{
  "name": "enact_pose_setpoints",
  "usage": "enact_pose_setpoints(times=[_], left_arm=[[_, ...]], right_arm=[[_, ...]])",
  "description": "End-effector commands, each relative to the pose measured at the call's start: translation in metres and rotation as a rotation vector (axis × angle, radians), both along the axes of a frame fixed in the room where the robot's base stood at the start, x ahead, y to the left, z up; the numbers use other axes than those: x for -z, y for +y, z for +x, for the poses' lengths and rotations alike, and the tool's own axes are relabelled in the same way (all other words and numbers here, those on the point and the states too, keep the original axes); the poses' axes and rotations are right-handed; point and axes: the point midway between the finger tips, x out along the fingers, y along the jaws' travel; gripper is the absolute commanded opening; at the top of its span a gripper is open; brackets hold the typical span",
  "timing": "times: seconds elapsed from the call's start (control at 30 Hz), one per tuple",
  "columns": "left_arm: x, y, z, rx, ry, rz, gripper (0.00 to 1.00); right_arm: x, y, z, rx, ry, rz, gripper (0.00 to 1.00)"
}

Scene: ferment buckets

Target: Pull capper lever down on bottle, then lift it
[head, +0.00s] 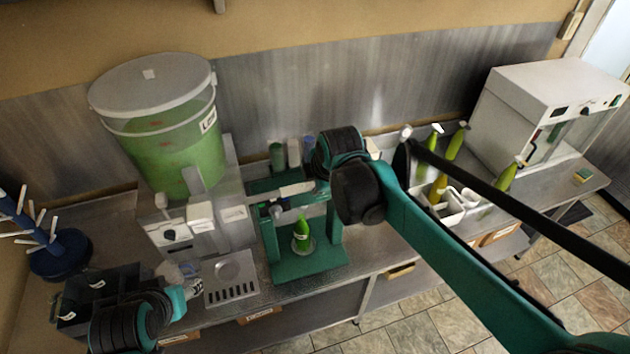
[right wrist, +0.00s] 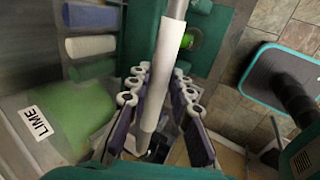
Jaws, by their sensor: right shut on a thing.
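The green capper (head: 312,262) stands on the steel counter. A green bottle (head: 301,236) stands upright on its base, under the press head. The capper lever shows in the right wrist view as a grey rod with a white grip (right wrist: 166,70). My right gripper (right wrist: 164,105) is shut around the white grip, with fingers on both sides. In the head view my right wrist hides most of that gripper. The bottle shows partly as a green round shape (right wrist: 190,38) beside the lever. My left gripper (head: 180,272) is low at left, near the drip tray; its jaw state is unclear.
A large bucket of green liquid (head: 165,140) stands left of the capper, with a slotted drip tray (head: 231,278) in front. A white crate (head: 458,218) with green bottles is to the right, before a white machine (head: 535,105). A blue bottle tree (head: 45,235) is far left.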

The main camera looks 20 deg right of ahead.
Motion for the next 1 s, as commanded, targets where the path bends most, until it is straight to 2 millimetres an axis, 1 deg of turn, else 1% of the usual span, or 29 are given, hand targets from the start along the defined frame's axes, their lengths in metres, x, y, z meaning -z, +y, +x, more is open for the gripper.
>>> enact_pose_setpoints(times=[0.03, 0.17, 0.37, 0.5, 0.8, 1.0], left_arm=[[0.008, 0.0, 0.0, 0.0, 0.0, 0.0, 0.52], [0.019, 0.0, 0.0, 0.0, 0.0, 0.0, 0.52], [0.044, 0.0, 0.0, 0.0, 0.0, 0.0, 0.52], [0.067, 0.0, 0.0, 0.0, 0.0, 0.0, 0.52], [0.124, 0.0, 0.0, 0.0, 0.0, 0.0, 0.52], [0.149, 0.0, 0.0, 0.0, 0.0, 0.0, 0.52]], right_arm=[[0.01, 0.0, -0.008, 0.001, -0.043, 0.002, 0.0], [0.025, -0.001, -0.021, 0.001, -0.168, 0.006, 0.0], [0.053, -0.002, -0.04, 0.001, -0.358, 0.013, 0.0], [0.075, -0.002, -0.051, 0.001, -0.492, 0.017, 0.0], [0.118, -0.002, -0.062, 0.001, -0.749, 0.026, 0.0], [0.137, -0.002, -0.064, 0.0, -0.867, 0.029, 0.0]])
